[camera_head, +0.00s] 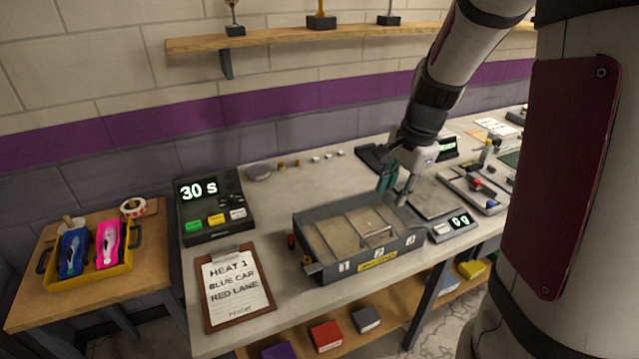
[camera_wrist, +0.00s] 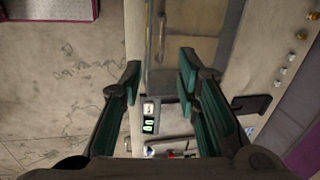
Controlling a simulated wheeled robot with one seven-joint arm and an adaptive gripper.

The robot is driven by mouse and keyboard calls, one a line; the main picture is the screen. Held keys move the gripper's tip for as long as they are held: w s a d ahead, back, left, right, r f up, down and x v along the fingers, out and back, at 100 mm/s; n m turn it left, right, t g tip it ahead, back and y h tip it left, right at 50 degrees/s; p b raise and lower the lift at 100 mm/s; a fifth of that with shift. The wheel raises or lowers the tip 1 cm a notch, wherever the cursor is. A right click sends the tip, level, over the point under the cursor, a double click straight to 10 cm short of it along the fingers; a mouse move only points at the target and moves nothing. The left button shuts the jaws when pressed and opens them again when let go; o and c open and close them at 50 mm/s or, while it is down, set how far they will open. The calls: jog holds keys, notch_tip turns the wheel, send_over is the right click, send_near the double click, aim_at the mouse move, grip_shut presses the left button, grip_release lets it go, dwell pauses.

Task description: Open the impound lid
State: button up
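The impound box (camera_head: 330,272) is a grey tray with numbered sections and a yellow label on its front. Its lid (camera_head: 345,228) looks clear and lies flat over the top, shut. In the wrist view my gripper (camera_wrist: 160,70) is open and empty. The lid (camera_wrist: 195,22) and the handle (camera_wrist: 162,35) show beyond the fingertips there, partly cut off by the frame's top.
A scale (camera_head: 452,228) reading 0 g stands just right of the box. A timer (camera_head: 211,205) showing 30 s and a clipboard (camera_head: 235,287) are to the left. A small red item (camera_head: 291,241) stands at the box's left side. A yellow tray (camera_head: 92,276) holds two cars.

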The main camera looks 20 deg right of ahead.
send_near(378, 231)
jog(key=shift+m, duration=0.4)
jog(key=x, duration=0.8)
grip_shut()
